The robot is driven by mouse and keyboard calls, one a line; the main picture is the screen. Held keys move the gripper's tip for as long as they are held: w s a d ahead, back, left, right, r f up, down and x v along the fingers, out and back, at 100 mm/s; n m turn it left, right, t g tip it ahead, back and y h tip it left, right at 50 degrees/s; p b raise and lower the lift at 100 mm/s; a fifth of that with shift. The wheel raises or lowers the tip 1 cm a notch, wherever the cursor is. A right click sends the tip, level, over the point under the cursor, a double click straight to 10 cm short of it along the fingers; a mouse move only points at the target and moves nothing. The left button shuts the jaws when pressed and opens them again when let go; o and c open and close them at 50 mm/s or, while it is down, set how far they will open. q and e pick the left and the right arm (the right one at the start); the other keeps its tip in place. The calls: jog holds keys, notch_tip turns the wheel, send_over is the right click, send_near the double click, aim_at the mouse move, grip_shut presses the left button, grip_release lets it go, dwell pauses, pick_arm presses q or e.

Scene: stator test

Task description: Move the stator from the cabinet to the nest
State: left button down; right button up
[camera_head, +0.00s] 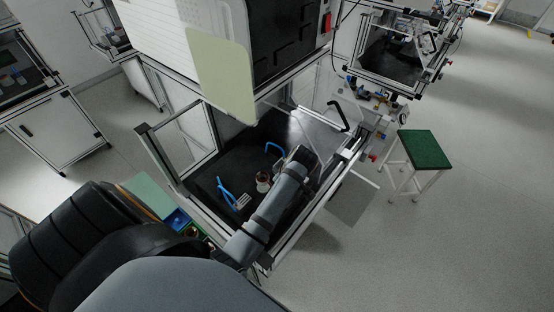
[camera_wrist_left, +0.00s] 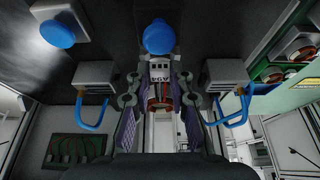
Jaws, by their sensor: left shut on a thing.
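My left gripper (camera_wrist_left: 160,88) is shut on the stator (camera_wrist_left: 159,103), a short part with copper-red windings seen between the two fingers in the left wrist view. In the head view, a small reddish and white part (camera_head: 263,183) that looks like the stator shows beside my left arm's wrist, inside the cabinet frame (camera_head: 176,178). The fingers are mostly hidden there by my arm. I cannot tell whether the stator touches a surface, nor pick out the nest. My right gripper is in neither view.
Metal blocks with blue hoops stand on both sides of the gripper, the left block (camera_wrist_left: 94,74) and the right block (camera_wrist_left: 226,72). A round blue part (camera_wrist_left: 158,38) is close beyond it. A green tray (camera_wrist_left: 268,73) holds coppery parts. A green-topped stool (camera_head: 416,148) stands right.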

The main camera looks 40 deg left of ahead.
pick_arm(q)
jog(key=shift+f, duration=0.35)
jog(key=shift+f+b, duration=0.35)
jog(key=shift+f, duration=0.1)
jog(key=shift+s+d+f, duration=0.1)
jog(key=shift+s, duration=0.05)
